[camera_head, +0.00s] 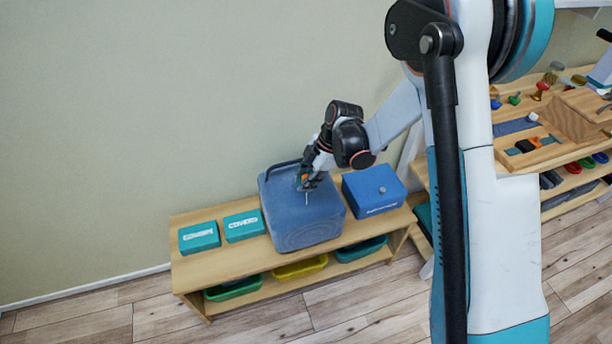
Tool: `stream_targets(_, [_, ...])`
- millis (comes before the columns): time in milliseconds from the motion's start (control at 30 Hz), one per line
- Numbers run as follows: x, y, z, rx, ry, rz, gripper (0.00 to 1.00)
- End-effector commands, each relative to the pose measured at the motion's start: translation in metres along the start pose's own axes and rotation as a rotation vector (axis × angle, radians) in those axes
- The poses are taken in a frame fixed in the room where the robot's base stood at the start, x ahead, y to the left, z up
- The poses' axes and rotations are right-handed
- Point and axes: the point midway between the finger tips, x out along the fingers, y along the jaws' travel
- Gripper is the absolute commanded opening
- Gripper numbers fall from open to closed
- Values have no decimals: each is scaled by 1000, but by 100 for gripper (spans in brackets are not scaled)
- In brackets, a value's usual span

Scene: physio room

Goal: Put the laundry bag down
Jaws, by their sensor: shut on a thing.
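The laundry bag (300,222) is a blue, boxy bag with a dark handle along its top. It is at the middle of a low wooden bench (214,264) and appears to rest on the bench top, though its contact underneath is hard to see. My gripper (306,184) is at the top of the bag, pointing down, and is shut on it. The exact grip point on the bag is partly hidden by the fingers.
Two teal boxes (199,237) stand left of the bag, and a blue box (374,190) stands close on its right. Green and yellow trays (300,268) sit on the shelf below. A wooden rack (560,135) with small items is at the right. The wall is behind.

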Motion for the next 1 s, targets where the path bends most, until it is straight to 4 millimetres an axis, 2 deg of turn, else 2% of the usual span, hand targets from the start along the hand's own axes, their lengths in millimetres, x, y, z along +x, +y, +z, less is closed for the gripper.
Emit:
stream_targets(233, [2, 0, 0, -1, 1, 1, 0])
stream_targets(267, [3, 0, 1, 0, -1, -1, 24])
stream_targets(333, [3, 0, 1, 0, 0, 0, 40])
stream_targets(367, [3, 0, 1, 0, 0, 0, 41])
stream_targets(767, [-3, 0, 1, 0, 0, 0, 41])
stream_targets(867, [-16, 0, 0, 1, 0, 1, 41])
stream_targets(1000, [-45, 0, 0, 2, 0, 1, 41])
